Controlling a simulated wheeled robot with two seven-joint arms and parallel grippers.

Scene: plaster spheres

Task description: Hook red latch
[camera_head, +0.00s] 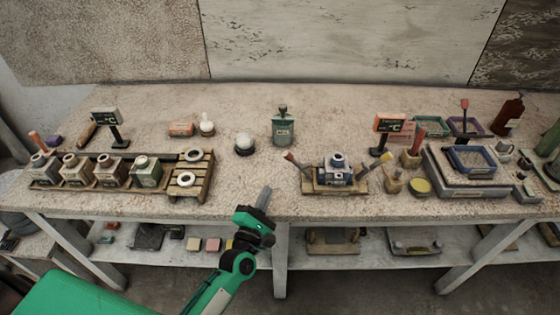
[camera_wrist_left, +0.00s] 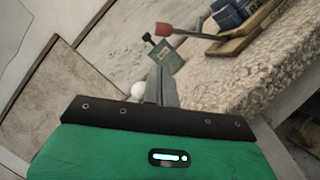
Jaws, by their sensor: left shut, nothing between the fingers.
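The red latch (camera_head: 290,158) is a thin lever with a red tip, leaning up and left from a wooden base (camera_head: 320,189) that also carries a blue and white pot-like object (camera_head: 338,172). In the left wrist view the red latch (camera_wrist_left: 172,30) sticks out from the wooden base, ahead and right of the fingers. My left gripper (camera_head: 264,197) is shut and empty near the table's front edge, left of the latch and apart from it. Its closed fingers (camera_wrist_left: 160,86) also show in the left wrist view. My right gripper is not in view.
A green canister (camera_head: 283,126) and a white sphere (camera_head: 244,144) stand behind. A wooden rack (camera_head: 190,184) with several pots lies left. The tabletop (camera_head: 235,190) is clear around my gripper.

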